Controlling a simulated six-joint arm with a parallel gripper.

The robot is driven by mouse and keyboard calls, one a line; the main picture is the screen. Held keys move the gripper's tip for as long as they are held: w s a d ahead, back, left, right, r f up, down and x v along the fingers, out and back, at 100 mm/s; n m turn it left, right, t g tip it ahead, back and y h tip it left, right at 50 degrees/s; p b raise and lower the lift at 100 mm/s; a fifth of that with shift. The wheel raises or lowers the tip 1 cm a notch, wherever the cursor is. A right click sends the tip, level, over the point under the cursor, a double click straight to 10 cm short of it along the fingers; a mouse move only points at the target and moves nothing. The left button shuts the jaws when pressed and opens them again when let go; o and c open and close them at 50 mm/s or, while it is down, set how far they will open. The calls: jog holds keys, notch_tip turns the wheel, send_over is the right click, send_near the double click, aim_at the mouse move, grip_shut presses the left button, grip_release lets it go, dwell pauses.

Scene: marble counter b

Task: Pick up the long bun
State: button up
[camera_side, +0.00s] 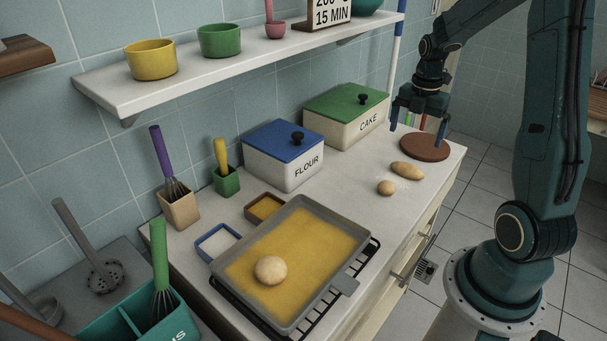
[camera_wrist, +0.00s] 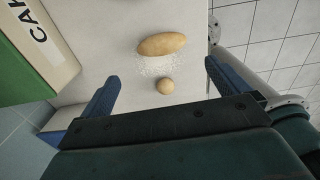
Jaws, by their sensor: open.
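The long bun (camera_side: 407,170) is a pale tan oval lying on the counter, just in front of the round brown board. In the wrist view the long bun (camera_wrist: 162,44) lies crosswise near the top, past the fingertips, with a floury patch below it. My gripper (camera_side: 420,122) is open and empty, raised over the round board (camera_side: 425,147) in the side view. The small bun (camera_side: 386,188) lies close to the long bun.
A FLOUR box (camera_side: 284,165) and a CAKE box (camera_side: 345,128) stand along the wall under a shelf (camera_side: 240,62). A tray (camera_side: 339,284) with a large round bun (camera_side: 270,270) sits on a dark rack. The counter between the tray and small bun is clear.

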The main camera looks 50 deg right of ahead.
aim_at(409, 165)
jog(key=shift+f, duration=3.1)
jog(key=shift+s+f, duration=0.15)
jog(key=shift+f, duration=2.4)
jog(key=c, duration=0.7)
